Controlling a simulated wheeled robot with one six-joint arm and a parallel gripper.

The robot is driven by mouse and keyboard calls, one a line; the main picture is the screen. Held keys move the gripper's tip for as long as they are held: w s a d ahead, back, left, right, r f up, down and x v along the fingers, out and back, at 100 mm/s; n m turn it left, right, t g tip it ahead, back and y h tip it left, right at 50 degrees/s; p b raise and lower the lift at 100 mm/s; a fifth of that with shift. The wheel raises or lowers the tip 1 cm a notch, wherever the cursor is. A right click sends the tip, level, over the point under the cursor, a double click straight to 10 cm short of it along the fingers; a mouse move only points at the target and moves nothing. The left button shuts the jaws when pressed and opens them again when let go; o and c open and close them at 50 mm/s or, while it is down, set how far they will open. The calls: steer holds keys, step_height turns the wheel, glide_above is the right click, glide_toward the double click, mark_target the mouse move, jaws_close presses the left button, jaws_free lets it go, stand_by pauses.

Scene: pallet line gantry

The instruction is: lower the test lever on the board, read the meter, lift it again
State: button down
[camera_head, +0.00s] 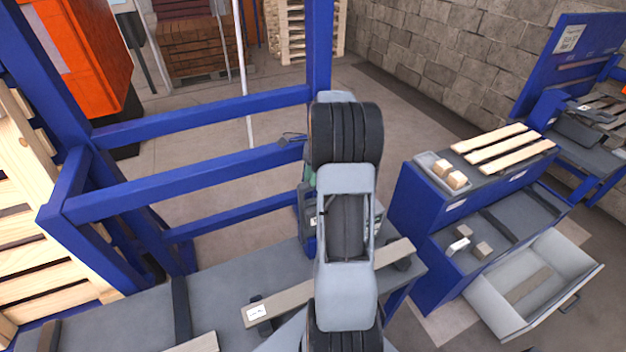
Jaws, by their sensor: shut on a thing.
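My arm stands upright in the middle of the head view and covers most of what is behind it. A grey box with small pale markings (308,222) shows at the arm's left edge above the bench, with a green patch above it. It may be the board, but I cannot tell. The test lever and the meter cannot be made out. My gripper is hidden behind the arm, so neither its fingers nor what lies between them shows.
A grey bench (215,285) carries a long wooden plank (290,301). Blue frame rails (200,187) cross behind it. At right stands a blue cabinet (411,207) with wooden slats on top and an open drawer (520,318). An orange machine (88,50) is at upper left.

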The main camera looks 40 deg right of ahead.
steer(key=shift+w+f, duration=0.15)
steer(key=shift+f, duration=0.4)
steer(key=shift+w+f, duration=0.15)
steer(key=shift+f, duration=0.35)
steer(key=c, duration=0.9)
jaws_free()
steer(key=shift+d+r, duration=0.1)
steer(key=shift+d, duration=0.1)
steer(key=shift+r, duration=0.15)
